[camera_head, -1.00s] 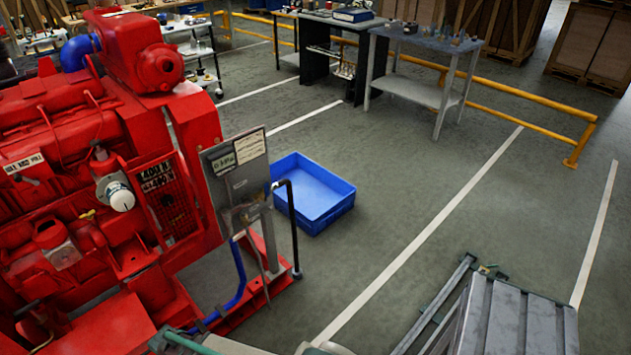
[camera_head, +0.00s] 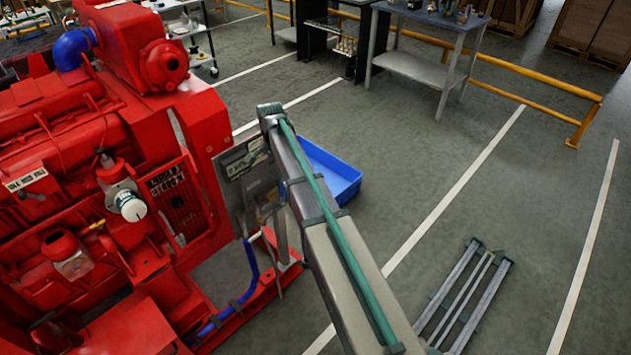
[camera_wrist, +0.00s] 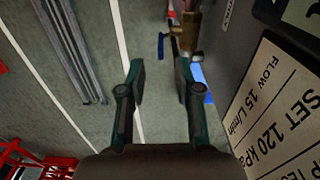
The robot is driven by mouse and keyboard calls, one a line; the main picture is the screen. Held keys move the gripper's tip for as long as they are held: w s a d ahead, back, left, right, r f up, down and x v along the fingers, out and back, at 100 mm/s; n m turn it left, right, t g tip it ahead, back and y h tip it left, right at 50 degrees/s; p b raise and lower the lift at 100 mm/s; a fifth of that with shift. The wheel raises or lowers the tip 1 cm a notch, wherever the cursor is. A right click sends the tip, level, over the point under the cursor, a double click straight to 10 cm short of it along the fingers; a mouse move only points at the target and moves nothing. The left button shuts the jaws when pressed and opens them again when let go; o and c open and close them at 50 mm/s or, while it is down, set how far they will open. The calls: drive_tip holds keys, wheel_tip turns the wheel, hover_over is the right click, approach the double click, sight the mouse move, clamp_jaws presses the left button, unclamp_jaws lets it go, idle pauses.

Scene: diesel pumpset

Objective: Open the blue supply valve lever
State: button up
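In the wrist view my gripper (camera_wrist: 162,78) is open, its two dark green fingers apart with nothing between them. A small blue bar (camera_wrist: 161,46), which looks like the supply valve lever, shows ahead of the fingertips. It sits beside a brass-brown fitting (camera_wrist: 188,32), apart from the fingers. The grey panel (camera_wrist: 232,60) with a white label (camera_wrist: 272,100) reading "SET 120 kPa" stands close on the right. In the head view the panel (camera_head: 243,160) is partly covered by my arm, and I cannot make out the lever or my gripper there.
The red diesel engine (camera_head: 110,180) fills the left. A blue hose (camera_head: 245,285) runs down beside the panel. A blue crate (camera_head: 338,178) lies on the floor behind my arm.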

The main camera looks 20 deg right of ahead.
sight(282, 196)
drive_tip(key=shift+w+d+r, duration=0.2)
drive_tip(key=shift+d+r, duration=0.15)
drive_tip(key=shift+d, duration=0.05)
drive_tip(key=shift+d+f, duration=0.1)
drive_tip(key=shift+f, duration=0.05)
wheel_tip(282, 196, down, 10)
drive_tip(key=p, duration=0.3)
drive_tip(key=shift+f, duration=0.2)
clamp_jaws()
